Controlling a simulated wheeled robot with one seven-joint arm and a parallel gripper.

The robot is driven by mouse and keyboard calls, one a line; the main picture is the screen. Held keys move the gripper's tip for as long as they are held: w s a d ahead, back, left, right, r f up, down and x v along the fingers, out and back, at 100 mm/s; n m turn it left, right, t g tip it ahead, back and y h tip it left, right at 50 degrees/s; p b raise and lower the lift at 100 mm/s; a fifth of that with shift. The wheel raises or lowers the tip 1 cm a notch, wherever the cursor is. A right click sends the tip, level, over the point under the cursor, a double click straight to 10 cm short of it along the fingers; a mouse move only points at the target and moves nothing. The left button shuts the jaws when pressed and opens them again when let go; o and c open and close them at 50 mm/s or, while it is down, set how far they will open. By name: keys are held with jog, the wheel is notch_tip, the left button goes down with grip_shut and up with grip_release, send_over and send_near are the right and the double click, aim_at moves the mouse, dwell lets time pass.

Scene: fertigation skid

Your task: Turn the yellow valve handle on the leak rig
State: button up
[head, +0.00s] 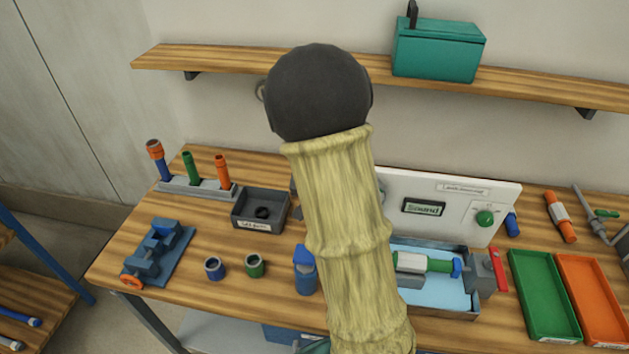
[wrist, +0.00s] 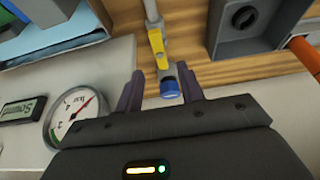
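The yellow valve handle (wrist: 157,46) shows in the wrist view on a thin grey pipe, with a blue-ended fitting (wrist: 170,87) beside it. My gripper (wrist: 160,73) is open, one dark finger on each side of the fitting. The handle lies just past the fingertips; I cannot tell whether any finger touches the fitting. The leak rig's white panel (head: 456,212) carries a display reading "Sound" (head: 424,208) and a green knob (head: 485,218). A pressure gauge (wrist: 72,116) shows in the wrist view. In the head view my arm hides the gripper and the yellow handle.
A water tub (head: 432,298) holds a white and green fitting. A black bin (head: 258,209), a pipe rack (head: 197,188) and a blue vise (head: 160,251) stand left. Green (head: 544,296) and orange (head: 594,300) trays lie right. A shelf (head: 230,65) runs above.

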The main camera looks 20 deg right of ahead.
jog(key=v, duration=1.1)
jog(key=shift+r, duration=0.1)
jog(key=s+a+f+n+y, duration=0.1)
jog(key=s+a+f+n, duration=0.2)
jog(key=s, duration=0.3)
jog(key=s+a+f+n+g+y, duration=0.1)
jog(key=s+a+f+n, duration=0.2)
jog(key=s+a, duration=0.2)
jog(key=shift+s+n+y, duration=0.3)
jog(key=shift+s, duration=0.6)
jog(key=shift+a+f, duration=0.1)
jog(key=shift+f, duration=0.05)
